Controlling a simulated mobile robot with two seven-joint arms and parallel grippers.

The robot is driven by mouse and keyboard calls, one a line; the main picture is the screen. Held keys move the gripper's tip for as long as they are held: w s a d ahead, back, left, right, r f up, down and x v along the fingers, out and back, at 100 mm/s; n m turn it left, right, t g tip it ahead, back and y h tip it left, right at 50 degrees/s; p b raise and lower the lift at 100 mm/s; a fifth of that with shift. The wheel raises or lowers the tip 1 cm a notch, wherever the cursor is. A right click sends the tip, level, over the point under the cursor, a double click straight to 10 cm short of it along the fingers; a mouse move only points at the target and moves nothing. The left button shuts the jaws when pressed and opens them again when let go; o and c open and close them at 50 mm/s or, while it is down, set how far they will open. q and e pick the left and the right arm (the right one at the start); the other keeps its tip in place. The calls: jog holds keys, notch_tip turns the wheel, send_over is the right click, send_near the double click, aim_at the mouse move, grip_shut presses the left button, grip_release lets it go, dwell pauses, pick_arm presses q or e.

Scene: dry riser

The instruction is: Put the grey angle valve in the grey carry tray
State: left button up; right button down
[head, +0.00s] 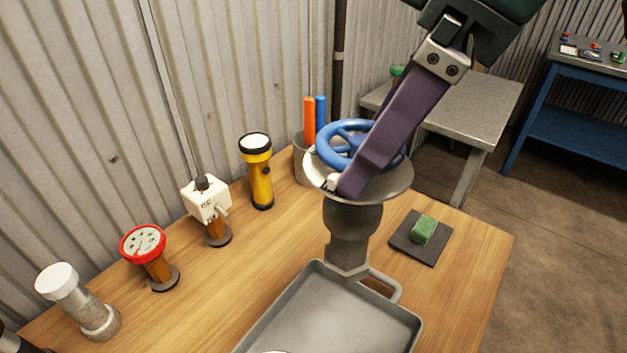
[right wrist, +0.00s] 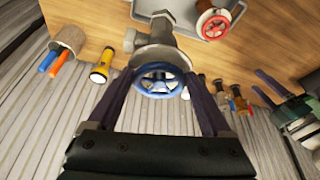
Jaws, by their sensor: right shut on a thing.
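The grey angle valve (head: 353,222) has a round flange and a blue handwheel on top. My right gripper (head: 350,190) is shut on it, with its fingers at the flange; the valve also shows between the fingers in the right wrist view (right wrist: 158,52). The valve is upright, and its lower end overlaps the far edge of the grey carry tray (head: 415,330) in the head view. I cannot tell whether they touch. The tray also shows at the top of the right wrist view (right wrist: 187,32). My left gripper (right wrist: 257,80) looks open and empty at the right there.
A valve with a red handwheel (right wrist: 213,24) is at the tray. A yellow torch (head: 257,172), a white-headed device (head: 207,202), a red gauge (head: 143,245) and a capped grey fitting (head: 78,300) line the wall side. A green block (head: 423,230) lies on a dark pad.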

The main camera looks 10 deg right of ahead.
jog(key=shift+d+f, duration=0.2)
jog(key=shift+f, duration=0.05)
notch_tip(320, 180, down, 15)
jog(key=shift+r+b, duration=0.1)
jog(key=shift+b, duration=0.95)
jog(key=shift+f+b, duration=0.4)
jog(key=shift+f, duration=2)
grip_release()
jog(key=shift+f, duration=0.1)
notch_tip(320, 180, up, 11)
jog(key=p, duration=0.2)
send_over(364, 259)
jog(key=s+d, duration=0.2)
jog(key=d, duration=0.2)
jog(key=s+a+f+m+t, duration=0.1)
jog(key=s+a+f+m, duration=0.1)
jog(key=s+a, duration=0.2)
jog(key=s+d+f+m+h, duration=0.2)
jog(key=s+d+m+h, duration=0.1)
jog(key=s+d+m, duration=0.3)
jog(key=s+d, duration=0.1)
jog(key=s, duration=0.1)
jog(key=shift+s+d+f+m, duration=0.15)
jog(key=shift+s+f+m, duration=0.15)
jog(key=shift+s+f, duration=0.1)
